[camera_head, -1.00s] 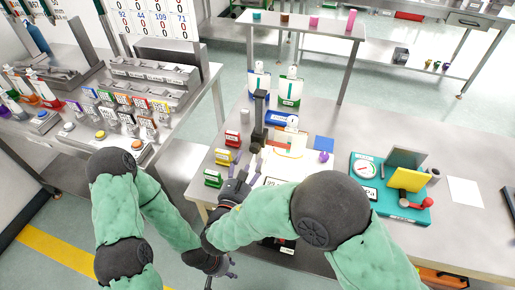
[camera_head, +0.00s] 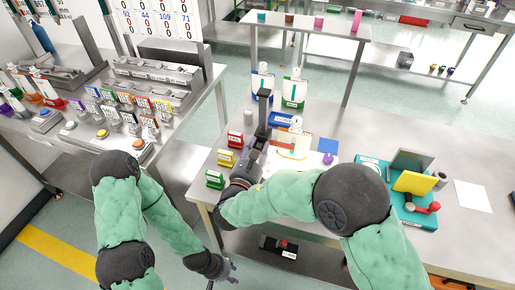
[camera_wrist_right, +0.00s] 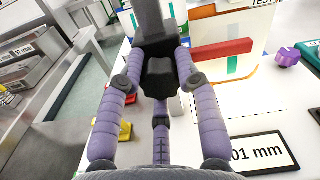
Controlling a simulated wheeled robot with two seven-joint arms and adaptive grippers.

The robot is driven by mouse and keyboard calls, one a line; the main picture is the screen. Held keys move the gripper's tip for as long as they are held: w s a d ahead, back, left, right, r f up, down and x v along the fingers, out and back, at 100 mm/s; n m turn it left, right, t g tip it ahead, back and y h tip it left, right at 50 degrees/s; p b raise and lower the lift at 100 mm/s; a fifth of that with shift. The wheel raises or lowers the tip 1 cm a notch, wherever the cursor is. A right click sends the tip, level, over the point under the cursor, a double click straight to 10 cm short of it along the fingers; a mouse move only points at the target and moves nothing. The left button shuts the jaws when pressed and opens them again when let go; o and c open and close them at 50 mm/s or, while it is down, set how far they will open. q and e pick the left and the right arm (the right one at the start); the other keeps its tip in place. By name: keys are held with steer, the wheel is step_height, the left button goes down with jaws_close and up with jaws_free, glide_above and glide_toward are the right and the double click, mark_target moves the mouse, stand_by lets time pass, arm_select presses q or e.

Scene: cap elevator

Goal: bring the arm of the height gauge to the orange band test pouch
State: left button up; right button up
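The height gauge (camera_head: 264,108) stands as a dark upright column on the right-hand table; its column also shows in the right wrist view (camera_wrist_right: 150,18). A red bar (camera_wrist_right: 222,49), apparently its arm, reaches right across a pale pouch. This pouch (camera_wrist_right: 205,28) has an orange edge, and it shows beside the gauge in the head view (camera_head: 293,147). My right gripper (camera_wrist_right: 159,62) is open, its two upper fingers on either side of the gauge's dark block. Whether they touch it is unclear. My left gripper (camera_head: 222,276) hangs low, left of the table; its finger state is unclear.
Red, yellow and green small stands (camera_head: 226,157) line the table's left edge. A teal tray (camera_head: 372,172) with instruments sits right. A purple knob-shaped object (camera_wrist_right: 287,57) and a printed mm label (camera_wrist_right: 258,154) lie near the gauge. White stands (camera_head: 293,85) are behind it.

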steer(key=shift+r+p, duration=0.2)
steer(key=shift+p, duration=0.2)
steer(key=o, duration=1)
steer(key=shift+f, duration=0.1)
steer(key=v, duration=1.2)
